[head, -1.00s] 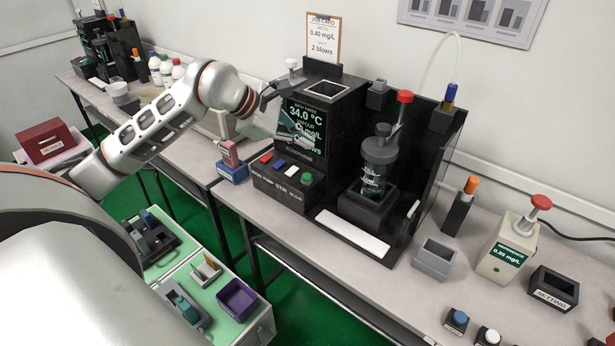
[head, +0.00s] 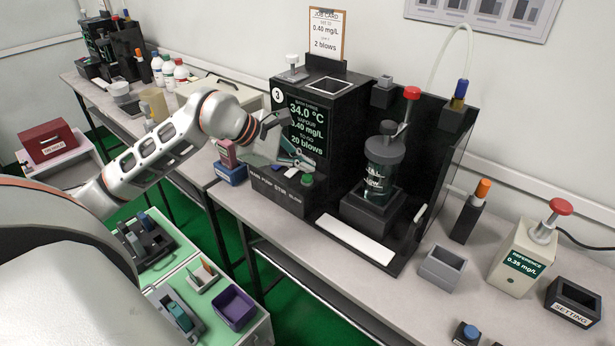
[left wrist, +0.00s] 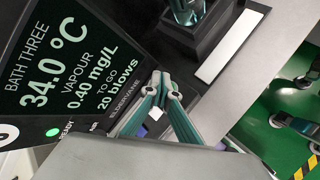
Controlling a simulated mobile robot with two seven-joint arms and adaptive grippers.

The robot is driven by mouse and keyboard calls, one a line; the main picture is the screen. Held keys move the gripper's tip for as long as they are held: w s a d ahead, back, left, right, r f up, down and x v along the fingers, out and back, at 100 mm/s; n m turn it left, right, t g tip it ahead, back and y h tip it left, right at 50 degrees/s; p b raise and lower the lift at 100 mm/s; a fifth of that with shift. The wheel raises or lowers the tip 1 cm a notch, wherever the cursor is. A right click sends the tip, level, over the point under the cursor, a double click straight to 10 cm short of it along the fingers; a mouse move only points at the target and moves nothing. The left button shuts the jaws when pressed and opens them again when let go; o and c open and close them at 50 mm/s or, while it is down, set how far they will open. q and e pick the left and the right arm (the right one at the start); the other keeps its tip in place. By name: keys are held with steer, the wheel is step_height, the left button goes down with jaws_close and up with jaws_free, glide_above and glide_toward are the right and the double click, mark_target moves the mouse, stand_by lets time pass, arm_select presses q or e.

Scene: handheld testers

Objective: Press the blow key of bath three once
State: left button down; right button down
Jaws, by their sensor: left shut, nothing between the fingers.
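Bath three (head: 322,92) is a black unit whose screen reads 34.0 °C, vapour 0.40 mg/L and to go 20 blows. The screen also shows in the left wrist view (left wrist: 60,60). The green blow key (head: 307,180) is the rightmost on the front key panel (head: 278,192), above the word BLOW. My left gripper (head: 298,158) is shut and empty, just above the keys and a little up and left of the green key. In the left wrist view, its teal fingers (left wrist: 163,98) are together. It hides some other keys. I cannot see it touching any key.
A glass vessel (head: 383,160) with a red-topped handle stands right of the screen, behind a white strip (head: 355,239). A job card (head: 326,33) reading 2 blows stands behind. A pink and blue block (head: 230,168) sits left of the key panel.

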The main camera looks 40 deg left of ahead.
steer(key=shift+s+f, duration=0.2)
steer(key=shift+f, duration=0.1)
steer(key=shift+w+r, duration=0.1)
steer(key=shift+r, duration=0.05)
stand_by(0.6)
arm_select(q)
steer(key=shift+f, duration=0.1)
steer(key=shift+f+b, duration=0.3)
steer(key=shift+f, duration=0.1)
arm_select(e)
steer(key=shift+s+f, duration=0.3)
steer(key=shift+f, duration=0.25)
arm_select(q)
steer(key=shift+f+b, duration=0.3)
steer(key=shift+f, duration=0.2)
arm_select(e)
steer(key=shift+s+f, duration=0.25)
steer(key=shift+f, duration=0.25)
arm_select(q)
steer(key=shift+r, duration=0.15)
arm_select(e)
steer(key=shift+w+r, duration=0.1)
arm_select(q)
steer(key=shift+r+p, duration=0.35)
steer(key=shift+r, duration=0.45)
arm_select(e)
steer(key=shift+w+r, duration=0.25)
steer(key=shift+r, duration=0.3)
